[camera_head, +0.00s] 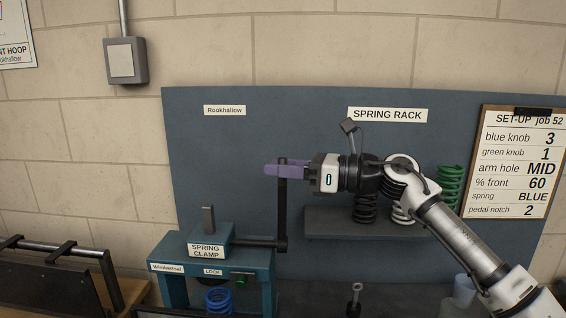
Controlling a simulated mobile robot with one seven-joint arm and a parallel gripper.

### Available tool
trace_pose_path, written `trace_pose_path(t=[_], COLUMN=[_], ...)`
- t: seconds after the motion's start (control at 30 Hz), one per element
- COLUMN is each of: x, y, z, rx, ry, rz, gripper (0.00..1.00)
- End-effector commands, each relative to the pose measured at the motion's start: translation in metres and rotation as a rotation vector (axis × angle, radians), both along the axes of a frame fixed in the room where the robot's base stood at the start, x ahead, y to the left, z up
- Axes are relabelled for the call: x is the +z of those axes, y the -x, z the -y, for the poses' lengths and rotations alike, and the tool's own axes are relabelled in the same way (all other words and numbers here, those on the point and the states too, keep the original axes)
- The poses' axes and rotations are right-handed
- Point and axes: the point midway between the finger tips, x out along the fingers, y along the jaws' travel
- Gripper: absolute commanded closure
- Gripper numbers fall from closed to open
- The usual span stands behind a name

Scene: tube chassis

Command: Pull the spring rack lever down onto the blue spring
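The spring clamp (208,246) is a teal block on a teal frame labelled "SPRING CLAMP". Its black lever (282,212) runs out to the right from the block, then stands upright. The blue spring (218,300) is under the clamp, inside the frame, partly cut off by the picture's bottom edge. My gripper (279,170) points left with purple fingers. They are at the top of the upright lever, with the lever's tip showing above them. The lever appears to pass between the fingers; whether they are closed tightly on it I cannot tell.
The spring rack shelf (340,222) holds a black spring (365,208), a white spring (402,213) and a green spring (449,186), partly behind my arm. A set-up board (515,160) lists "spring BLUE". A small black-handled item (355,300) and a cup (463,291) stand below.

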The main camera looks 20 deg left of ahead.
Motion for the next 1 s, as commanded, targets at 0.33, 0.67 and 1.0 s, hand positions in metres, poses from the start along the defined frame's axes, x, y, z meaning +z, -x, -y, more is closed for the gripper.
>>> trace_pose_path(t=[0.33, 0.67, 1.0], x=[-0.0004, -0.0003, -0.0040], y=[0.0000, -0.0001, 0.0043], z=[-0.0006, -0.0004, 0.0016], rx=[0.000, 0.000, 0.001], ry=[0.000, 0.000, -0.013], rz=[0.000, 0.000, 0.043], gripper=[0.78, 1.00, 1.00])
